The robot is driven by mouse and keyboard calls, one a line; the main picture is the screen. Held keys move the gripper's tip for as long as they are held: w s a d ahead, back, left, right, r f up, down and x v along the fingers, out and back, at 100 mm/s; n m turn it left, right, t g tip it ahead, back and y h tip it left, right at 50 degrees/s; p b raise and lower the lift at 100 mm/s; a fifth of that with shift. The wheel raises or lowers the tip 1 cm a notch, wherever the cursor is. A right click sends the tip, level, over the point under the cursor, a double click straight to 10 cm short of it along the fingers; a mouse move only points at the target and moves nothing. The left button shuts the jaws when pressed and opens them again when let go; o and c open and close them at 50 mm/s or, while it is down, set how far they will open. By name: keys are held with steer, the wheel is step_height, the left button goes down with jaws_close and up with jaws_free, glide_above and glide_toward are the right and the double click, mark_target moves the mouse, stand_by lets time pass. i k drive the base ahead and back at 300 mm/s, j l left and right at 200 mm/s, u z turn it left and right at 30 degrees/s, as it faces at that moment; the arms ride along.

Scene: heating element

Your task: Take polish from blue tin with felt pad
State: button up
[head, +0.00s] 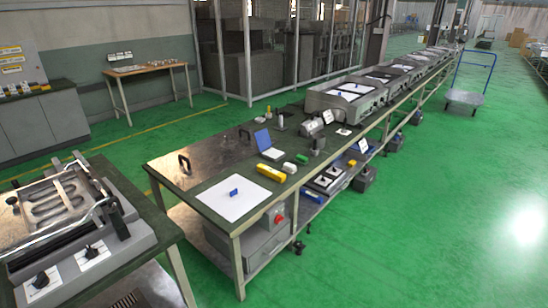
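An open blue case or tin (263,139) with a raised lid stands on the long dark green workbench; I cannot tell what is in it. A small blue piece (234,192) stands on a white sheet (226,203) at the bench's near end. A green block (289,167) lies near the bench's right edge. I cannot tell which piece, if any, is the felt pad. My gripper is not in view.
A yellow block (271,172) lies near the green one. Heating appliances (344,100) line the bench further back. Another bench with a heating unit (65,210) is at the left front. Green floor is open on the right, with a blue-handled trolley (464,97).

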mark_target(289, 168)
steer(key=i+l+z, duration=0.55)
steer(key=i, duration=0.2)
steer(key=i+l+z, duration=0.25)
steer(key=i, duration=0.5)
steer(key=i+z, duration=0.2)
steer(key=i, duration=0.5)
steer(key=i+u, duration=0.35)
steer(key=u, duration=0.15)
steer(key=i+l+u, duration=0.2)
steer(key=u, duration=0.3)
steer(key=i+l+u, duration=0.6)
steer(key=u, duration=0.35)
steer(key=i+l+u, duration=0.1)
steer(key=l+u, duration=0.9)
steer(key=i+l+u, duration=0.1)
steer(key=i+l, duration=0.3)
steer(key=i, duration=0.15)
steer(key=i+l, duration=0.1)
steer(key=i, duration=0.25)
